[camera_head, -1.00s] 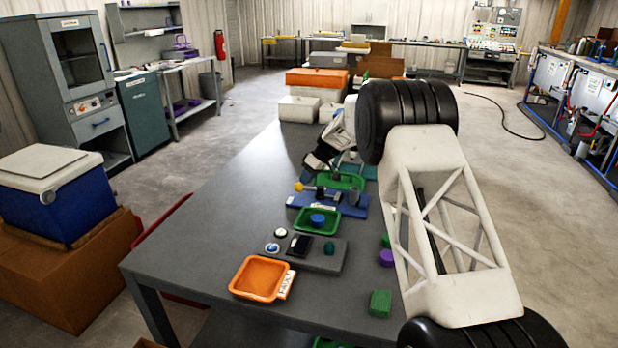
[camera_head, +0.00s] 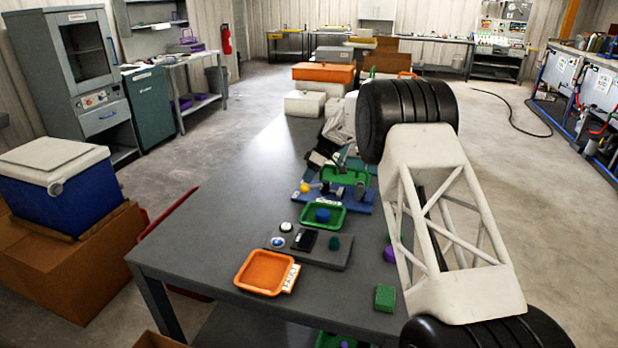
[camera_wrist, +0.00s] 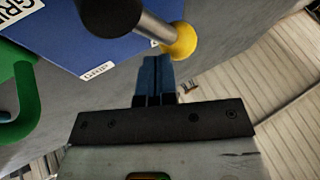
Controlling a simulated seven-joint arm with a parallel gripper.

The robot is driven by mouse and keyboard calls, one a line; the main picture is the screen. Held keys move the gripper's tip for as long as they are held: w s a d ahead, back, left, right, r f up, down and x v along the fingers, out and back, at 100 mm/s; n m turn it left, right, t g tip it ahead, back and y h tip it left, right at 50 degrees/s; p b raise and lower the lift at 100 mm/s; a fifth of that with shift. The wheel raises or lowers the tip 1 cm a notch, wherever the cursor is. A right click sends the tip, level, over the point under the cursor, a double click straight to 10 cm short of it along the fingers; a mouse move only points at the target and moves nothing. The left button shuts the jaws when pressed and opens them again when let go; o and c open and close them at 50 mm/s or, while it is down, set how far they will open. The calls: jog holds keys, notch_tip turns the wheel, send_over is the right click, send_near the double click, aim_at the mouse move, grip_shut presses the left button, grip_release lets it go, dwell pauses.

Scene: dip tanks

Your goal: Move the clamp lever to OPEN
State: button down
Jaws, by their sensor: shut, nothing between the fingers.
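The clamp lever's yellow ball knob (camera_head: 305,188) shows at the left end of the blue clamp base (camera_head: 352,204) on the grey bench. In the wrist view, the yellow knob (camera_wrist: 181,42) sits on the end of a grey lever shaft (camera_wrist: 145,25). The blue base (camera_wrist: 75,40) carries white labels; one reads GRIP. My gripper (camera_wrist: 159,62) is shut and empty. Its fingertips are right beside the knob in the wrist view; I cannot tell whether they touch.
A green tray (camera_head: 300,213) with a blue piece, a grey button panel (camera_head: 330,262) and an orange tray (camera_head: 243,283) lie in front of the clamp. A green block (camera_head: 385,298) stands on the right. The bench's left side is clear.

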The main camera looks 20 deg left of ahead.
jog(key=shift+r, duration=0.1)
jog(key=v, duration=1)
jog(key=shift+a, duration=0.2)
jog(key=shift+w+d, duration=0.1)
dwell(0.3)
